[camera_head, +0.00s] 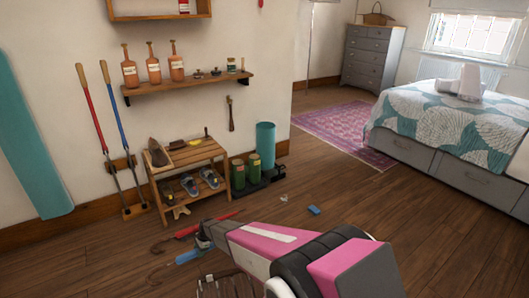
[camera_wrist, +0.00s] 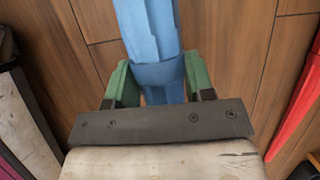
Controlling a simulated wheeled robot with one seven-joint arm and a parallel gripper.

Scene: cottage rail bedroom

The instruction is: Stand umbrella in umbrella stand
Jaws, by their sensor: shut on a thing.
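A blue folded umbrella (camera_head: 188,257) lies low over the wood floor in the head view, and its blue shaft runs up the wrist view (camera_wrist: 150,35). My gripper (camera_head: 200,240) is shut on it, with a green finger on each side in the wrist view (camera_wrist: 155,85). I cannot tell whether the umbrella touches the floor. A red umbrella (camera_head: 210,224) lies just beyond, and it also shows at the right of the wrist view (camera_wrist: 300,95). A tall teal cylinder (camera_head: 265,143), seemingly the umbrella stand, stands upright by the wall. My arm hides part of the floor.
A wooden shoe rack (camera_head: 162,190) stands against the wall. Green boots (camera_head: 245,173) stand between it and the teal cylinder. A small blue block (camera_head: 314,210) lies on the floor. Long-handled tools (camera_head: 100,125) lean at left. Floor toward the bed (camera_head: 440,120) is mostly clear.

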